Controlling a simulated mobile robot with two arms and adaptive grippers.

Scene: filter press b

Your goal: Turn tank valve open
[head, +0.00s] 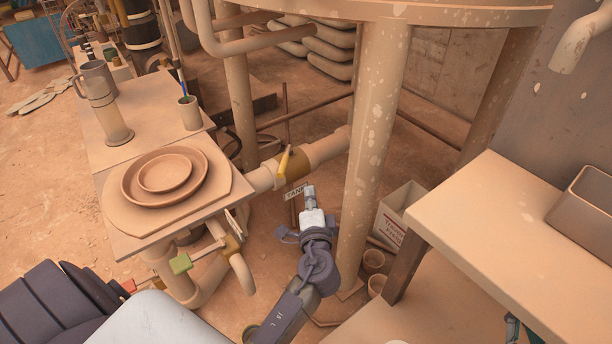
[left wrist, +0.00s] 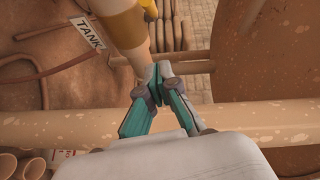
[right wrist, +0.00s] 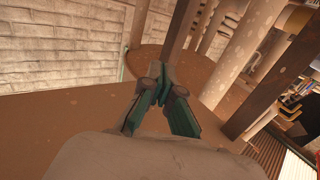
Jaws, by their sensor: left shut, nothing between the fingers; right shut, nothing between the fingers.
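The tank valve (head: 293,168) is a brass-coloured body on a beige pipe under the large tank. Its yellow handle (head: 284,160) stands up at a slant, and a white "TANK" tag (head: 295,191) hangs below. My left gripper (head: 309,192) is shut and empty, just below and right of the valve, apart from the handle. In the left wrist view, the valve body (left wrist: 122,26) is beyond the fingertips (left wrist: 157,80), and part of the handle (left wrist: 149,9) shows at the top edge. My right gripper (right wrist: 158,76) is shut and empty, away from the valve, facing a wall and posts.
A thick tank leg (head: 372,130) stands right of my left gripper. A white bin (head: 402,212) and a bench (head: 500,230) are at right.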

